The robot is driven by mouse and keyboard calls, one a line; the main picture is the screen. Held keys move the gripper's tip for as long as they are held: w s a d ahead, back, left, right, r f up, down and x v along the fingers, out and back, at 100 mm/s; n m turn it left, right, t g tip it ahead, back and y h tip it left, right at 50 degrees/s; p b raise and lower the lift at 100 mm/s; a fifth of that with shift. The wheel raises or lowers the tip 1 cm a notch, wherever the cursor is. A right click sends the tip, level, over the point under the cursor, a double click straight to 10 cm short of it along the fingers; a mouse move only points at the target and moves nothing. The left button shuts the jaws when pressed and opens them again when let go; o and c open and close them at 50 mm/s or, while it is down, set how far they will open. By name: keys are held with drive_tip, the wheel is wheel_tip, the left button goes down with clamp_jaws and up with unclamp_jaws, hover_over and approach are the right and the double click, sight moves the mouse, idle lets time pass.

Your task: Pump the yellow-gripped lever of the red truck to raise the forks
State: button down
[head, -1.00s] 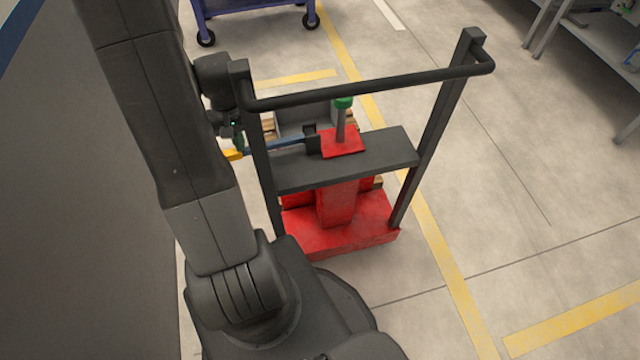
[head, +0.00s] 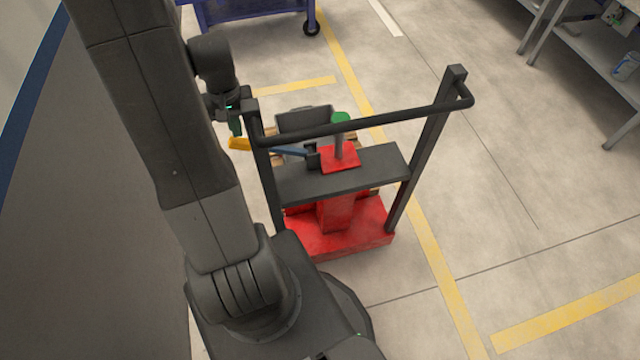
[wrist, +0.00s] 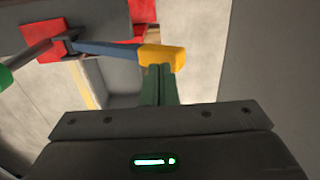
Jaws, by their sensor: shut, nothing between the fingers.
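The red truck (head: 345,236) stands on the floor behind a dark upright frame with a crossbar. Its blue lever (head: 290,150) points left from the red block and tilts slightly up toward its yellow grip (head: 240,143). In the wrist view the yellow grip (wrist: 162,56) lies right at my green fingertips. My gripper (head: 236,130) is shut and empty, just above the grip in the head view. The fingertips overlap the grip's edge in the wrist view (wrist: 158,70); I cannot tell whether they touch. The forks are mostly hidden.
A green knob (head: 340,118) tops a grey post on the truck. The dark handle bar (head: 370,122) crosses near my wrist. A blue cart (head: 250,12) stands at the back and grey shelving (head: 590,60) at the right. The floor right of the truck is clear.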

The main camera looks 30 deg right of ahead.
idle(0.4)
wheel_tip(320, 180, up, 5)
drive_tip(key=p, duration=0.3)
drive_tip(key=shift+p, duration=0.4)
